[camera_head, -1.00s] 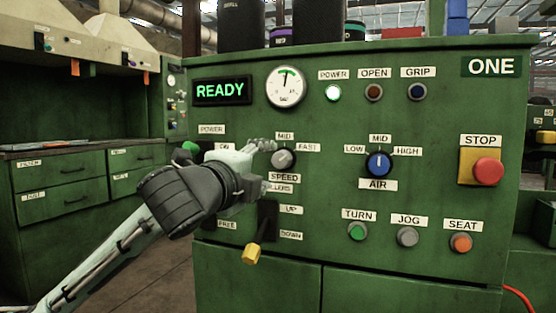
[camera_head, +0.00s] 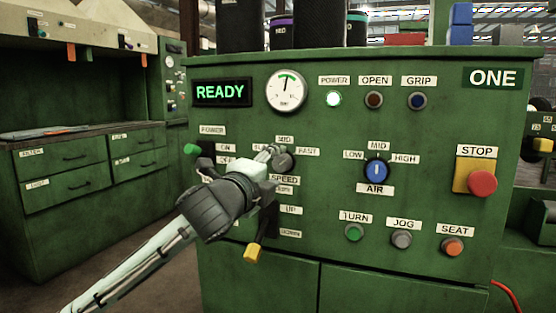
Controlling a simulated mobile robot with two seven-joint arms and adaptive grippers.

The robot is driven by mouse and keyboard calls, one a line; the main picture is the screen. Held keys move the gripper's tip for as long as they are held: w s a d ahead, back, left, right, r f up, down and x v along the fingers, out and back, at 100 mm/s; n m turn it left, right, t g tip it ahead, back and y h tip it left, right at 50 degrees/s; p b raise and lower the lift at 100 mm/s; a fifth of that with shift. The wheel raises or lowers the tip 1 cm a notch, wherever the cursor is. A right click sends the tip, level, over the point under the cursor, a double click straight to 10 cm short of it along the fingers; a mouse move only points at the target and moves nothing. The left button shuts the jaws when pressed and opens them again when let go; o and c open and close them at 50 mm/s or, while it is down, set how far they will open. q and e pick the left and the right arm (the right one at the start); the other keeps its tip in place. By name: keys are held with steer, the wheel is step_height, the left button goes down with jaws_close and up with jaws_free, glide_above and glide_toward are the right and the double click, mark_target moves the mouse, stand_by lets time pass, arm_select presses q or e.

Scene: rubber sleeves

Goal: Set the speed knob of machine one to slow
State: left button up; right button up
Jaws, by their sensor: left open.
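Machine one is the green panel marked ONE (camera_head: 492,78). Its grey speed knob (camera_head: 285,161) sits above the SPEED label (camera_head: 285,180), with MID above it and FAST to its right. The label on its left is mostly hidden by my left gripper (camera_head: 271,154). That gripper is open, with its fingertips at the knob's left side, partly overlapping it. I cannot tell whether they touch it. The knob's pointer direction is not clear. My right gripper is out of view.
A yellow-tipped lever (camera_head: 253,253) sticks out below my left gripper. A green-tipped power switch (camera_head: 191,149) is to its left. The blue air knob (camera_head: 376,171) and red stop button (camera_head: 482,183) are to the right. The panel between the two knobs is clear.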

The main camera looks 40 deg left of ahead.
mark_target(282, 163)
arm_select(q)
steer(key=shift+x, duration=1.3)
steer(key=c, duration=1.2)
steer(key=shift+o, duration=0.2)
